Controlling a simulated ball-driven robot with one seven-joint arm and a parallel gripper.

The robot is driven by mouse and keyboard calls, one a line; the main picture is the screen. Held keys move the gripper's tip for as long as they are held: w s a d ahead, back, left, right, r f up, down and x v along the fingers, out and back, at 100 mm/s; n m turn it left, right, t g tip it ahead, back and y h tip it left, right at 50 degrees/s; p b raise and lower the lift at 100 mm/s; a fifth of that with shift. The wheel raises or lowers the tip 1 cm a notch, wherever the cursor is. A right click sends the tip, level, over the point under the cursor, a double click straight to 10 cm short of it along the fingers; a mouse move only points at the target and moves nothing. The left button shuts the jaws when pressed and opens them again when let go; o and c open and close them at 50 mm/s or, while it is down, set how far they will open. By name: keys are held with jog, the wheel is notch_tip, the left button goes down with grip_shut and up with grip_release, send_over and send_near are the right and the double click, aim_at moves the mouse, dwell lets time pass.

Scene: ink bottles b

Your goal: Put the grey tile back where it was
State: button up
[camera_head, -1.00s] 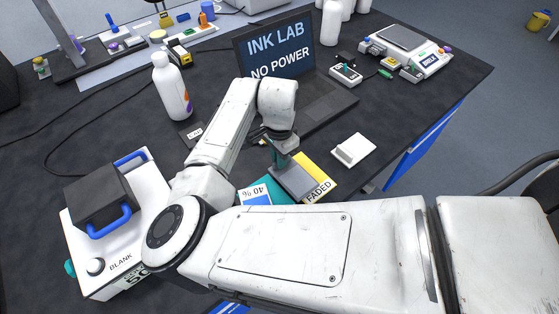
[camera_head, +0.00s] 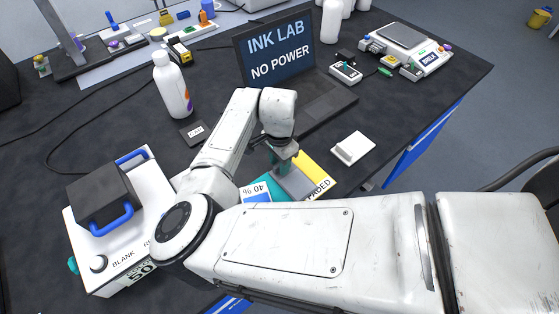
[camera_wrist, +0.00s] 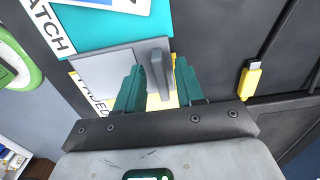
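The grey tile (camera_head: 294,184) lies over part of the yellow card (camera_head: 318,168) marked FADED, beside a teal card (camera_head: 246,187). In the wrist view the tile (camera_wrist: 105,70) shows flat, with its upright grey handle (camera_wrist: 160,75) between the green fingers. In the wrist view the gripper (camera_wrist: 160,85) hides part of the yellow card. I cannot tell whether the tile touches the cards or hangs just above them.
A white block (camera_head: 352,148) is to the right. The laptop (camera_head: 310,95) stands behind, the white bottle (camera_head: 171,85) to the left. A white box (camera_head: 120,250) with a dark top is at front left. The bench between tile and white block is mostly clear.

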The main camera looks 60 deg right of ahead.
notch_tip(320, 180, up, 12)
jog(key=b, duration=0.2)
jog(key=shift+r, duration=0.2)
dwell(0.7)
